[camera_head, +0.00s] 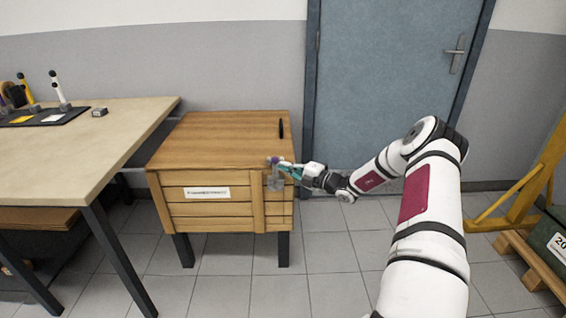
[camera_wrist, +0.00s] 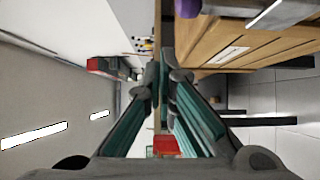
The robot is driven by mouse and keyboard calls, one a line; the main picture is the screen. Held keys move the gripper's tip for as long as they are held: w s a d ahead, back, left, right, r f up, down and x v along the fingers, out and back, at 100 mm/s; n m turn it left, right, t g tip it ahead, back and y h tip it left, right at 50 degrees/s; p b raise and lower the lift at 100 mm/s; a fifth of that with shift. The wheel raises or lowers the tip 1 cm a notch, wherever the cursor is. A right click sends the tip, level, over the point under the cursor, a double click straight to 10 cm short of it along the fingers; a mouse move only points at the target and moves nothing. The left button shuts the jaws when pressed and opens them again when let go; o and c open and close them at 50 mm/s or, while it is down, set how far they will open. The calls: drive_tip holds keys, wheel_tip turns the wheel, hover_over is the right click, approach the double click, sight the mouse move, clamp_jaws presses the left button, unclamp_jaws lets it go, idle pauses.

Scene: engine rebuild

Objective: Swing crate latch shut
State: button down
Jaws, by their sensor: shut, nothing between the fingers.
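The wooden crate (camera_head: 205,215) stands on dark legs left of my arm, with its lid down flat. A grey latch piece (camera_head: 275,184) is on its front near the right, partly hidden by my gripper. A small purple knob (camera_head: 273,160) shows at the lid's front edge by the fingertips; a purple part (camera_wrist: 187,8) also shows at the top of the wrist view. My gripper (camera_head: 281,166) is shut and empty at the crate's front upper edge, beside the latch. I cannot tell whether it touches. In the wrist view, its teal-padded fingers (camera_wrist: 165,78) meet near the middle.
A workbench (camera_head: 75,150) with a dark tool tray stands to the left. A blue door (camera_head: 385,90) is behind. A yellow frame (camera_head: 520,185) and a green box on a pallet (camera_head: 520,262) are at right. Tiled floor before the crate is clear.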

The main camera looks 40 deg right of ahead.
drive_tip(key=v, duration=0.8)
drive_tip(key=shift+r+p, duration=0.4)
drive_tip(key=shift+p, duration=0.05)
drive_tip(key=shift+w, duration=0.1)
